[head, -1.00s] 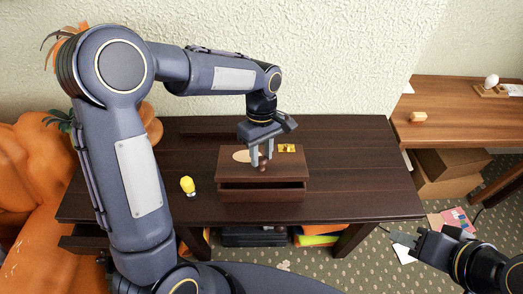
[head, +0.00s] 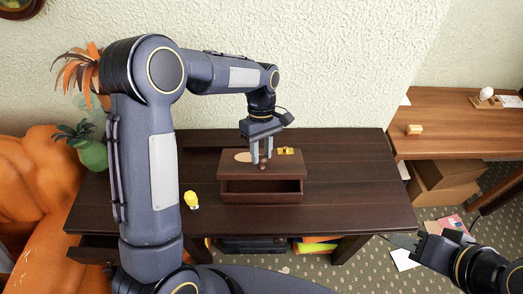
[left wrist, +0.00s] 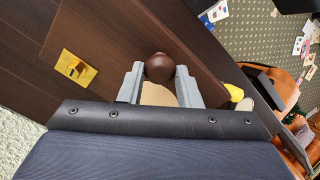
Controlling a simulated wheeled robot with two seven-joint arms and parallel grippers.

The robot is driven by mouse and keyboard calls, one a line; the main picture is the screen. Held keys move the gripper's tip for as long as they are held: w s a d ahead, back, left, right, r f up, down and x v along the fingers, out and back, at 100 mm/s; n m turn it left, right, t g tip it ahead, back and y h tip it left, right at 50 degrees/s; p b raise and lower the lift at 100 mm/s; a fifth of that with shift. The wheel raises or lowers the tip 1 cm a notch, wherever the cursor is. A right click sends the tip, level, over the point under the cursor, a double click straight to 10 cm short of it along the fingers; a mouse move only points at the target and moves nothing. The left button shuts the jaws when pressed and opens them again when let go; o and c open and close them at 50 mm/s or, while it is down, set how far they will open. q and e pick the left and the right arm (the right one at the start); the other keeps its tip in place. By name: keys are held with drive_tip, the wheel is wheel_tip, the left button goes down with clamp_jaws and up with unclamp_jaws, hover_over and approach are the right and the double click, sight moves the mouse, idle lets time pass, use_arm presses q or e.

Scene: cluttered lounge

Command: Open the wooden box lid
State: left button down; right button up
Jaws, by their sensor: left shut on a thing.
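The wooden box (head: 262,198) stands on the dark table. Its brown lid (head: 232,169) is tilted up a little at the front edge, and a dark gap shows between lid and box. A round brown knob (head: 263,168) sits near the lid's front; it also shows in the left wrist view (left wrist: 159,67). My left gripper (head: 262,160) points down from above and is shut on the knob, one finger on each side. My right gripper (head: 405,241) hangs at the lower right, away from the table; its jaw state is unclear.
A small yellow figure (head: 191,200) stands on the table (head: 350,180) left of the box. A brass piece (head: 285,151) lies on the lid. Orange seating (head: 30,185) is at left. The table's right side is clear. A second wooden table (head: 450,140) is at right.

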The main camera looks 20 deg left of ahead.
idle(0.8)
use_arm(q)
drive_tip(key=c, duration=1)
unclamp_jaws()
drive_tip(key=shift+s, duration=0.1)
drive_tip(key=shift+c, duration=0.2)
drive_tip(key=v, duration=0.7)
drive_tip(key=shift+r+b, duration=0.4)
drive_tip(key=shift+r, duration=0.05)
